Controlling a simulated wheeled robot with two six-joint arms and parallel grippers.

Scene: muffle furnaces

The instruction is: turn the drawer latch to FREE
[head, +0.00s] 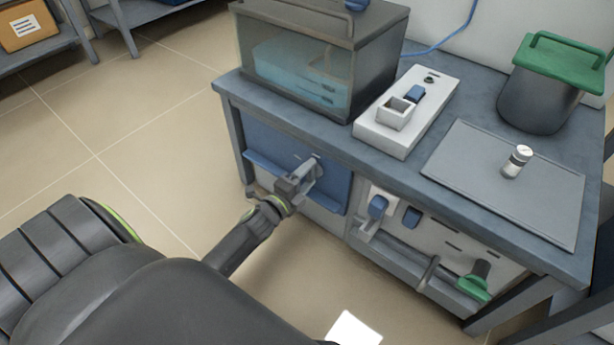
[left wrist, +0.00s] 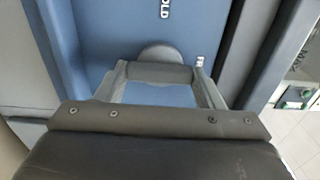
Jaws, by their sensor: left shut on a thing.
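The blue drawer front (head: 262,150) is on the left part of the bench's front side. A grey latch (left wrist: 158,54) with a rounded end sits on the blue face in the left wrist view. The letters "OLD" show above it, and a partly hidden label is at its right. My left gripper (head: 308,174) reaches the right part of the drawer front. In the left wrist view, my left gripper (left wrist: 160,80) is shut on the latch, with its fingers on either side of the grey bar. My right gripper does not show.
A glass-sided tank (head: 300,75), a white switch box (head: 385,133), a grey tray (head: 480,190) with a small vial, and a green-lidded pot (head: 540,95) stand on the bench. A panel with blue knobs (head: 377,206) is right of the drawer.

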